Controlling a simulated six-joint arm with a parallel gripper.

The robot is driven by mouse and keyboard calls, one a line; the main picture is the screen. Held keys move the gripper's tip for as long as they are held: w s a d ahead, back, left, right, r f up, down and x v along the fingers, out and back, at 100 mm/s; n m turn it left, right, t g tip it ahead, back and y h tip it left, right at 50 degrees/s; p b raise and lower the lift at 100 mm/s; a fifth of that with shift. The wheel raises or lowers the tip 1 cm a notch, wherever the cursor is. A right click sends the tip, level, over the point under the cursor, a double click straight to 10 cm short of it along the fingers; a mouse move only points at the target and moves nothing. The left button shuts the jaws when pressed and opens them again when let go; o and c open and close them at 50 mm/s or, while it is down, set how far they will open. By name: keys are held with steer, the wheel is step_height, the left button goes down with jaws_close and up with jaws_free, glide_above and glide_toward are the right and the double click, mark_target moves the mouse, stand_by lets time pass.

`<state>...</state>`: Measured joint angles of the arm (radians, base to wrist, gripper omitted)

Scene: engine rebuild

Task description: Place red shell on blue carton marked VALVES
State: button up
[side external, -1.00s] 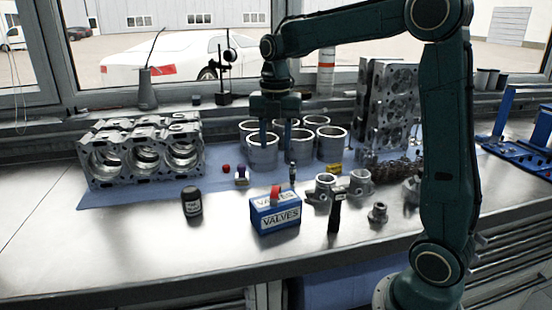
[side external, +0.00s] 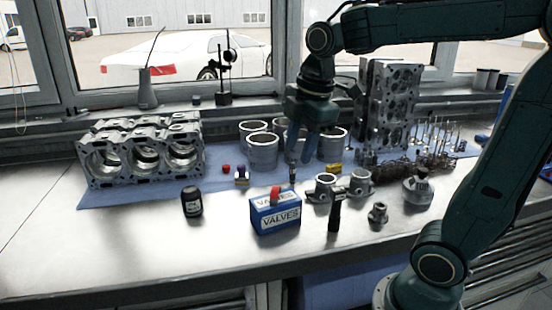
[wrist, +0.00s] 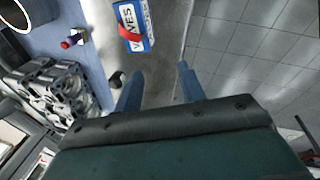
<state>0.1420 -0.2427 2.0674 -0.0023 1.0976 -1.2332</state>
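The blue carton marked VALVES (side external: 275,218) stands on the bench near its front edge. The red shell (side external: 275,194) rests on the carton's top; it looks curved. In the wrist view the red shell (wrist: 128,33) lies over the carton (wrist: 148,42), partly covering the lettering. My gripper (side external: 300,157) is above the bench, behind and slightly right of the carton, in front of the metal cylinders. In the wrist view my gripper (wrist: 161,83) has its two blue fingers apart with nothing between them, clear of both shell and carton.
A dark jar (side external: 192,202) stands left of the carton. An engine block (side external: 140,152), metal cylinders (side external: 263,150) and a tall cylinder head (side external: 388,108) stand behind. The front left bench is clear.

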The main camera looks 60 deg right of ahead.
steer(key=s+a+f+m+t, duration=0.3)
steer(key=s+a+m, duration=0.1)
steer(key=s+m, duration=0.7)
steer(key=shift+f+m, duration=0.15)
steer(key=shift+m, duration=0.65)
